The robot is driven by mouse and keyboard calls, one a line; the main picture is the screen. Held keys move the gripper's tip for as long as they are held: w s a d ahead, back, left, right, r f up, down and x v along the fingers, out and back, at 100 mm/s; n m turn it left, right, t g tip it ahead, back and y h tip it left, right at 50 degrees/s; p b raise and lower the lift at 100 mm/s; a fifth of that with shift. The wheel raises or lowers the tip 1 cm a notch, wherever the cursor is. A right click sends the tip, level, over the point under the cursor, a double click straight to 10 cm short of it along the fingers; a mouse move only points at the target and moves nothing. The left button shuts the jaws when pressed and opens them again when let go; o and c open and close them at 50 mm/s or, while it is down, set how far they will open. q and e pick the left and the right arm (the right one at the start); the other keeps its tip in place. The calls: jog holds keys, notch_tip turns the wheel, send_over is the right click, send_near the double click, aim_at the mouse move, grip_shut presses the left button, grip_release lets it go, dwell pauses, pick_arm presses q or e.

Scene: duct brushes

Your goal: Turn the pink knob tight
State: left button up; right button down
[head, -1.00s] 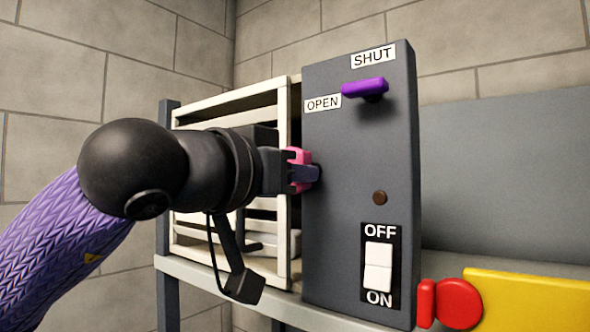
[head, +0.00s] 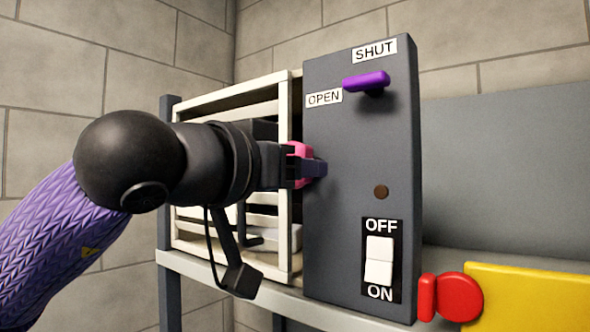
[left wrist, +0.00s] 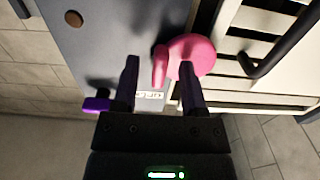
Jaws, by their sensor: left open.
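The pink knob (head: 299,149) is at the left edge of the dark grey panel (head: 345,230), mostly hidden behind my left gripper (head: 308,170) in the head view. In the left wrist view the knob (left wrist: 195,52) shows as a round pink disc with a raised bar. My left gripper (left wrist: 158,75) is open. The bar lies between its two fingers, and the right finger overlaps the disc. I cannot tell whether the fingers touch the knob. My right gripper is not in view.
A purple lever (head: 366,82) sits near the SHUT and OPEN labels. A white rocker switch (head: 379,261) is below. A cream slatted frame (head: 230,95) stands left of the panel. A red knob (head: 459,300) and yellow block (head: 530,300) are at lower right.

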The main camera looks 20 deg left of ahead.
pick_arm(q)
jog(key=b+v, duration=0.3)
jog(key=v, duration=0.6)
jog(key=shift+s+b, duration=0.3)
jog(key=shift+b, duration=0.1)
jog(key=shift+a, duration=0.15)
